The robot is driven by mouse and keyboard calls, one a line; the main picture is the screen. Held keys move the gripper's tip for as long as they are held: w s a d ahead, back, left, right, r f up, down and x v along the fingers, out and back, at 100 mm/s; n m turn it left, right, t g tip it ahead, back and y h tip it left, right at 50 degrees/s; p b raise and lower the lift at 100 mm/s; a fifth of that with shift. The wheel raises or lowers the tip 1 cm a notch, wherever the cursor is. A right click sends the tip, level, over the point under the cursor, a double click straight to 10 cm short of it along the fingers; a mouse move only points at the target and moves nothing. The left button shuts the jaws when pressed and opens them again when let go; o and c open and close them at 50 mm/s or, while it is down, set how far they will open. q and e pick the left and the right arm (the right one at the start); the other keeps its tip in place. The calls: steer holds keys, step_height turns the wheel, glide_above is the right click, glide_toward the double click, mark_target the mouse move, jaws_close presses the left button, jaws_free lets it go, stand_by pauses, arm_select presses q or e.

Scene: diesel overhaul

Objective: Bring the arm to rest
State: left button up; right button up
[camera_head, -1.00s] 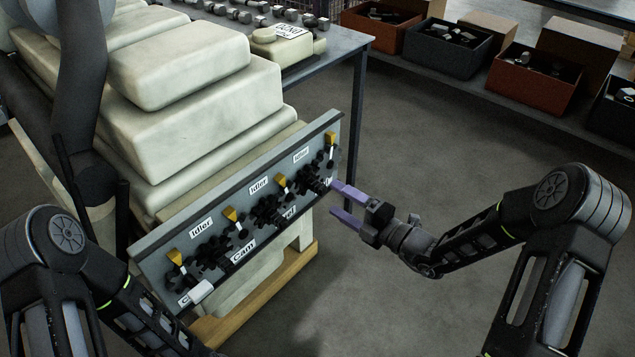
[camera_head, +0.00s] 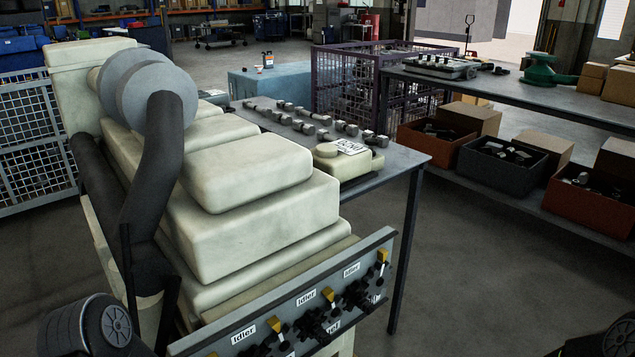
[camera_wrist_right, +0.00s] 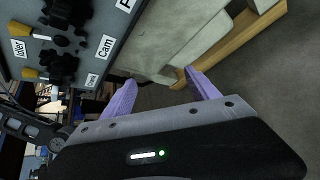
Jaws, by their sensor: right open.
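My right gripper (camera_wrist_right: 160,92) shows in the right wrist view, with its two purple fingers apart and nothing between them. It is in free air beside the grey panel (camera_wrist_right: 100,30) with black gears and yellow-tipped pegs, apart from it. In the head view the right gripper is out of frame; only part of my right arm (camera_head: 610,338) shows at the bottom right corner. Part of my left arm (camera_head: 88,325) shows at the bottom left, and its gripper is not in view. The panel (camera_head: 300,310) is cut off at the bottom of the head view.
The pale engine block (camera_head: 250,215) stands behind the panel. A metal table (camera_head: 385,165) with several small parts is behind it. A shelf at the right carries open bins (camera_head: 497,170) and a green tool (camera_head: 540,68). Bare floor lies between the table and the shelf.

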steer(key=s+d+f+n+g+h+p, duration=0.1)
steer(key=s+f+n+g+h+p, duration=0.25)
steer(key=s+n, duration=0.6)
steer(key=s+d+f+n+g+h+p, duration=0.1)
steer(key=s+f+n+g+h+p, duration=0.2)
steer(key=s+n, duration=0.7)
steer(key=a+r+n+t+p, duration=0.1)
steer(key=a+r+n+p, duration=0.3)
steer(key=n, duration=0.8)
steer(key=a, duration=0.2)
steer(key=shift+s+a+r, duration=0.15)
steer(key=shift+s+a, duration=0.05)
steer(key=shift+a, duration=0.2)
stand_by(0.8)
